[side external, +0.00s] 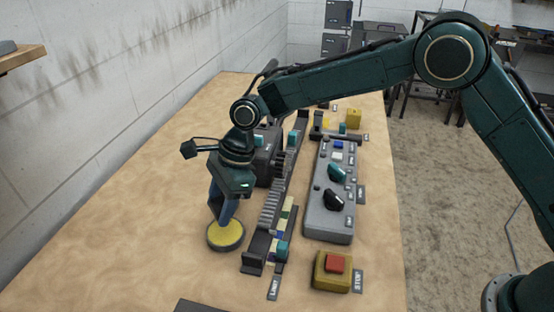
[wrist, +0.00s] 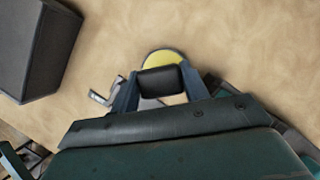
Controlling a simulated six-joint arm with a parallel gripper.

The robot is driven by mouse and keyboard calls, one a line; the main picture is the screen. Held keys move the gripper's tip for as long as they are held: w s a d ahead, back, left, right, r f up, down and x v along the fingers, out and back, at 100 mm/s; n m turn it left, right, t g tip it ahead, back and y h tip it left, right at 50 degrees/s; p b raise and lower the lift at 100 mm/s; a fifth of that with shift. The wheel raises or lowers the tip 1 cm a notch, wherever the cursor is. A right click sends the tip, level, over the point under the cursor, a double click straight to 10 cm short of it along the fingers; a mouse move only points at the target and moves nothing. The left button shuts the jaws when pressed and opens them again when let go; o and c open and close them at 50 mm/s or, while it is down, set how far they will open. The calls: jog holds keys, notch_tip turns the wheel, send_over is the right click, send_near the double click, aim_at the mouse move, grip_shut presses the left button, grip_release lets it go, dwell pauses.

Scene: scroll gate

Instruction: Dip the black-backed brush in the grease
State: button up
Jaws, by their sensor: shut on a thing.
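The grease is a yellow round pad in a dark shallow dish (side external: 226,247) at the near left of the bench; its yellow surface (wrist: 160,56) also shows in the wrist view. My gripper (side external: 223,216) points down right over the dish. In the wrist view my gripper (wrist: 160,88) is shut on the black-backed brush (wrist: 160,80), whose black back fills the space between the two fingers and covers part of the yellow. The brush's bristles are hidden, so I cannot tell whether they touch the grease.
A toothed rack (side external: 270,207) runs beside the dish. Right of it stand a grey control panel (side external: 330,215) with knobs and a red stop button (side external: 337,264) on a yellow box. A dark block (wrist: 35,45) shows in the wrist view. The bench left of the dish is clear.

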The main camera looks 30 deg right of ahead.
jog(key=shift+r, duration=1.3)
jog(key=s+d+r+n+g+h, duration=0.1)
jog(key=d+n, duration=0.6)
jog(key=d, duration=1)
jog(key=d+r+n+g+h, duration=0.2)
jog(key=d+n, duration=0.5)
jog(key=d, duration=1.1)
jog(key=shift+s+r+n+g, duration=0.35)
jog(key=shift+r+g, duration=0.25)
jog(key=shift+r, duration=0.5)
